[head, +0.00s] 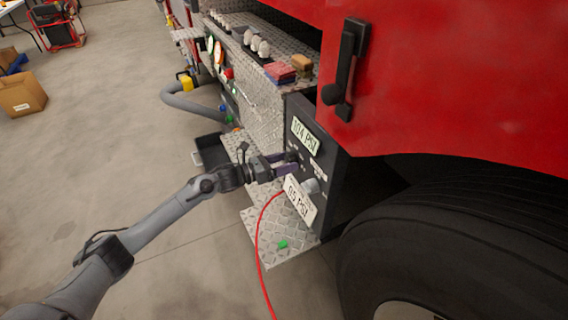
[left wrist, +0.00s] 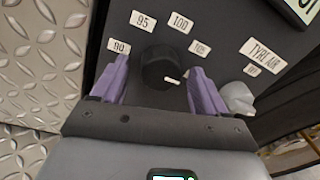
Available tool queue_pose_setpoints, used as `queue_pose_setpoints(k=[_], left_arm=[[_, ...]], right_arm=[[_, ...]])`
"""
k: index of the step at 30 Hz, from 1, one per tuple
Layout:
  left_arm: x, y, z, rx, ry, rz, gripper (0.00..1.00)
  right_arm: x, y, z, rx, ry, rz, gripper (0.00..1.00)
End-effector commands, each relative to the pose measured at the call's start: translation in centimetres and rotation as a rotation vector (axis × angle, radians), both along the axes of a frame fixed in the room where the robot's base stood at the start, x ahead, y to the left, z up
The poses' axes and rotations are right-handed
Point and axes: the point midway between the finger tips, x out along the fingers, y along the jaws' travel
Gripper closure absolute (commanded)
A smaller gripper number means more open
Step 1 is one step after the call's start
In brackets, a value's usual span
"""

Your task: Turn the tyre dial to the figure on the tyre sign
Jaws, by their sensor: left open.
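The black tyre dial (left wrist: 160,68) is on the dark panel, with a white mark at its lower right edge. Labels 90, 95, 100 and one that looks like 105 (left wrist: 200,47) arc around it. My left gripper (left wrist: 160,92) is open, with one purple finger on each side of the dial; I cannot tell if they touch it. In the head view the left gripper (head: 287,167) is at the panel and largely hides the dial. A white sign (head: 300,200) reads "05 PSI", its first part unclear. My right gripper is not in view.
A pale grey knob (left wrist: 237,98) sits just right of the right finger, near a TYRE AIR label (left wrist: 262,52). A red hose (head: 258,245) hangs below the panel beside the tread-plate step (head: 280,240). The large tyre (head: 450,240) stands at right.

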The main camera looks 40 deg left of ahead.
Motion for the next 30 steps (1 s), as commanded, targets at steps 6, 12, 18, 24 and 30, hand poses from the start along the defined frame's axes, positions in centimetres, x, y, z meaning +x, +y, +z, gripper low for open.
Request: queue_pose_setpoints(k=[6,12,18,24,30], left_arm=[[-0.01,0.00,-0.02,-0.001,0.000,0.000,0.32],[-0.02,0.00,-0.03,-0.001,0.000,0.000,0.63],[-0.03,0.01,-0.02,-0.001,0.000,0.000,0.82],[-0.04,-0.01,0.02,-0.024,0.011,-0.001,0.82],[-0.05,-0.02,0.04,-0.108,0.050,0.001,0.82]], right_arm=[[-0.01,0.00,0.01,0.000,0.000,0.001,0.57],[-0.01,0.04,0.00,0.001,0.000,-0.001,0.57],[-0.01,0.13,0.02,0.005,0.001,-0.004,0.57],[0.01,0.22,0.24,0.009,0.000,-0.005,0.57],[0.00,0.23,0.85,0.009,0.000,-0.006,0.57]])
